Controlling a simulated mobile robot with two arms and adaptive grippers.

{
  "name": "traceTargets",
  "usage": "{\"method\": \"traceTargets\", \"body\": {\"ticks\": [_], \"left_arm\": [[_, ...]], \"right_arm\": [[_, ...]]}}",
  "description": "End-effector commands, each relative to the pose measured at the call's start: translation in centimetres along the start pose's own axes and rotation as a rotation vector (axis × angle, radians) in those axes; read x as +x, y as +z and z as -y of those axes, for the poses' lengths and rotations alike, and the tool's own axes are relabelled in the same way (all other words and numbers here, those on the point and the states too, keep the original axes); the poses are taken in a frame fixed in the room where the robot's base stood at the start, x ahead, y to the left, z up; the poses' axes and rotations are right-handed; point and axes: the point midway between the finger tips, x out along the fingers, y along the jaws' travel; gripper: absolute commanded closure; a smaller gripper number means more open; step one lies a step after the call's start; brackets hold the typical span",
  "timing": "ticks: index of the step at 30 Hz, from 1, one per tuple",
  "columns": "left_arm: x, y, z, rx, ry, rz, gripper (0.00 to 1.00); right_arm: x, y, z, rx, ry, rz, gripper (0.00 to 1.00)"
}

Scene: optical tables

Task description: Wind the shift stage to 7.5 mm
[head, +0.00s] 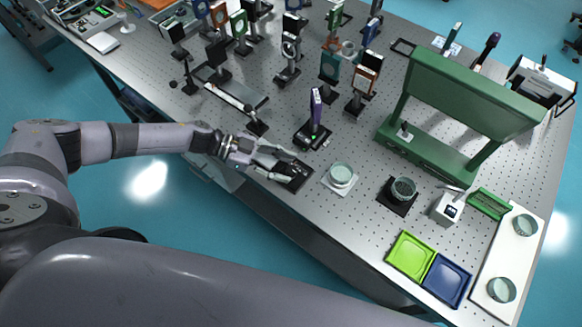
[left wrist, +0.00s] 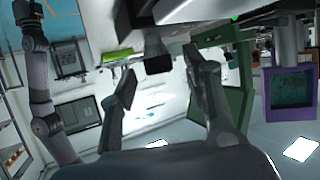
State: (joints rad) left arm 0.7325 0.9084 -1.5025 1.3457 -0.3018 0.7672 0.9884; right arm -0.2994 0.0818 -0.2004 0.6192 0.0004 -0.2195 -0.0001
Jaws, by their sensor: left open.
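My left gripper (head: 287,166) is at the near edge of the optical table, beside a small dark plate (head: 298,182). A dark stage (head: 312,137) bearing an upright purple plate (head: 316,103) and a small green light stands just beyond the gripper. It looks like the shift stage, but its scale cannot be read. In the left wrist view my left gripper's fingers (left wrist: 165,98) are spread with nothing held. A dark block (left wrist: 158,62) shows beyond the gap between them; I cannot tell whether it is the knob. A purple-framed panel (left wrist: 289,92) is at the right there.
A pale round dish (head: 341,176) and a dark dish (head: 402,189) stand right of the gripper. A green frame (head: 465,88) rises behind them. Green (head: 411,255) and blue (head: 447,281) trays lie at the near right. Several optic mounts crowd the table beyond.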

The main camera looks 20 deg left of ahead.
Motion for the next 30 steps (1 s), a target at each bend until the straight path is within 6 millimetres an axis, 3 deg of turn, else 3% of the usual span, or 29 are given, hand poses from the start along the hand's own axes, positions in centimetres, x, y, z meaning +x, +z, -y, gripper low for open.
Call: {"method": "traceTargets", "body": {"ticks": [3, 9, 15, 26, 28, 30], "left_arm": [[-2.9, 0.1, 0.1, -0.001, -0.003, 0.004, 0.55], [-6.8, 0.1, 0.0, -0.001, -0.002, 0.003, 0.55], [-8.8, 0.1, 0.0, -0.001, 0.0, 0.001, 0.55], [-9.1, 0.0, 0.0, 0.0, 0.0, 0.0, 0.55], [-8.3, 0.0, 0.1, 0.008, -0.001, -0.008, 0.55], [-6.3, -0.3, 0.4, 0.03, -0.012, -0.027, 0.55]], "right_arm": [[0.0, 0.0, 0.1, 0.0, -0.001, 0.0, 1.0], [0.0, 0.0, 0.1, 0.001, -0.001, 0.0, 1.0], [0.0, 0.0, 0.1, 0.001, -0.002, 0.0, 1.0], [0.0, 0.0, 0.2, 0.001, -0.002, 0.0, 1.0], [0.3, 0.0, 0.2, 0.001, -0.002, 0.0, 1.0], [0.9, -0.1, 0.2, 0.001, -0.002, -0.002, 1.0]]}}
